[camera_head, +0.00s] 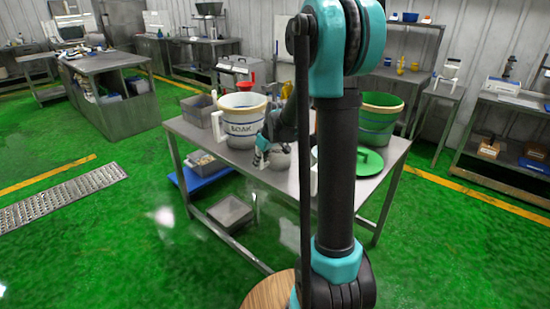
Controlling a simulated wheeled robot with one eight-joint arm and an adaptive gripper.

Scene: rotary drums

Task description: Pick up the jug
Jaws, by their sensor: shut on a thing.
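A small grey rounded vessel (280,160), which looks like the jug, is on or just above the metal table (390,157), partly hidden by my arm. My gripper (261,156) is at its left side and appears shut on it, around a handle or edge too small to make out. I cannot tell whether its base touches the table. A white item (313,172) is mostly hidden behind my arm.
A green bucket (379,122) stands at the table's back right, with a round green lid (364,161) in front. A grey bin (197,110) sits at the table's left. Below are a blue tray (207,175) and a grey crate (230,213). Green floor is open at left.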

